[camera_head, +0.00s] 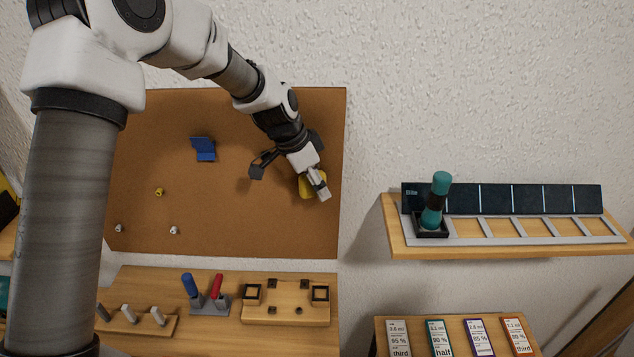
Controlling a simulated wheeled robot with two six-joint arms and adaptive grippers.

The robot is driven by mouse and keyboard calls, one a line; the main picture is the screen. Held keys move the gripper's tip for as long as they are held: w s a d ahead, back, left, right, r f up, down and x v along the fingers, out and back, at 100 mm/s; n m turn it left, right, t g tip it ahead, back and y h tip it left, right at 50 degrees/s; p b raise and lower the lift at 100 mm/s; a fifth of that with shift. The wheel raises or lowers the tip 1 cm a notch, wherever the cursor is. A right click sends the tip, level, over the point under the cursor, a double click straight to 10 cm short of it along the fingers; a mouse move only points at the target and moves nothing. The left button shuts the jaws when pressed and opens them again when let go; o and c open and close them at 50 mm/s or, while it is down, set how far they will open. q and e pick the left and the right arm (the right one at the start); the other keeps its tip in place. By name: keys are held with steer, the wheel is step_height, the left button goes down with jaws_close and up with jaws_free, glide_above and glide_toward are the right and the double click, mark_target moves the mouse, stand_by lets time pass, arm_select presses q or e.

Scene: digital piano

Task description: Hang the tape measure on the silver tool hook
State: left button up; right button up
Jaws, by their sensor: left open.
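A yellow object (306,187), which looks like the tape measure, is at the right side of the brown board (230,225) on the wall. It is partly hidden by my left gripper (290,183). That gripper is open in front of the board, with one dark finger to the left and the other over the yellow object. I cannot tell whether they touch. Two small pale silver hooks, a left one (118,228) and a right one (173,230), sit low on the board, both bare. My right gripper is out of view.
A yellow hook (159,191) and a blue holder (203,149) are on the board. Below is a wooden bench (235,285) with blue and red-handled tools. At right, a wall shelf (405,240) holds a teal bottle (435,200). Several labelled cards stand below it.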

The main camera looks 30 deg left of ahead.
arm_select(q)
steer(key=shift+w+a+r, duration=0.1)
steer(key=shift+r, duration=0.1)
steer(key=shift+a+r+p, duration=0.15)
steer(key=shift+r+p, duration=0.5)
steer(key=shift+p, duration=0.05)
steer(key=shift+a+r+p, duration=0.4)
steer(key=shift+r+p, duration=0.1)
steer(key=shift+r, duration=0.05)
steer(key=shift+s+a+r, duration=0.15)
steer(key=shift+s+r, duration=0.1)
steer(key=shift+v, duration=0.8)
steer(key=shift+s, duration=0.15)
